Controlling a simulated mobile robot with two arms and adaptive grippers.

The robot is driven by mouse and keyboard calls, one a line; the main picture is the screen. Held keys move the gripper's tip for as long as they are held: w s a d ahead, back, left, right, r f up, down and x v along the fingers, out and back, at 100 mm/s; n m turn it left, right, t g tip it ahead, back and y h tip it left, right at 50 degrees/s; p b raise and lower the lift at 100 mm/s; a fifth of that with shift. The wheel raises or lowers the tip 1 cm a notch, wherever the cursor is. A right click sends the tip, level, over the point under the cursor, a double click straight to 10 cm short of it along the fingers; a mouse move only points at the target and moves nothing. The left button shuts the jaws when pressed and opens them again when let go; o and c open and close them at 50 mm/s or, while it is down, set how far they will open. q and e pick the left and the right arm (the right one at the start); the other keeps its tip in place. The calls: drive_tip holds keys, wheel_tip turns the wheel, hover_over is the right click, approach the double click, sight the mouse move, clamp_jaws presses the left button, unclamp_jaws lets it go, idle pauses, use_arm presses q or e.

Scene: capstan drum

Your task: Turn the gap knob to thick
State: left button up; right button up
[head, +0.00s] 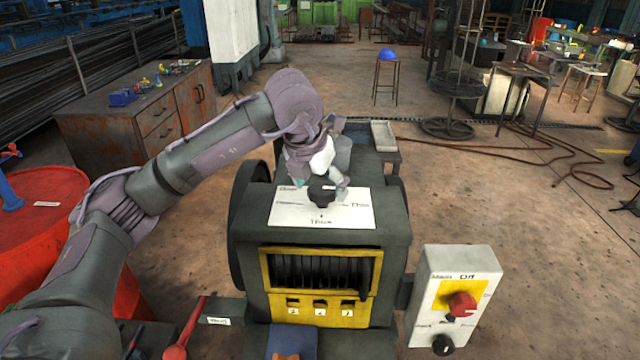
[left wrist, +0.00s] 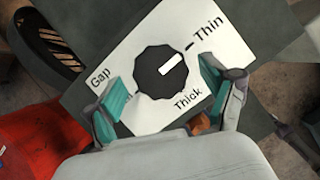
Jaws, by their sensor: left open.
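The gap knob (head: 321,190) is a black, scalloped dial on a white label plate (head: 285,212) on top of the grey machine. In the left wrist view the knob (left wrist: 160,72) has a white mark that points towards the word Thin. The word Thick is printed on another side of the plate, and Gap near a corner. My left gripper (head: 320,183) is over the knob, open. In the left wrist view its teal-padded fingers (left wrist: 163,85) stand on either side of the knob, with plate showing between each finger and the knob. My right gripper is not in view.
A control box (head: 456,265) with a red knob (head: 462,304) stands right of the machine. A red lever (head: 184,332) is at the front left. A red drum (head: 45,215) and a rusty cabinet (head: 105,150) stand at left. The floor at right is mostly open.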

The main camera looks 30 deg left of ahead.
use_arm(q)
drive_tip(key=c, duration=1.2)
drive_tip(key=shift+o, duration=0.2)
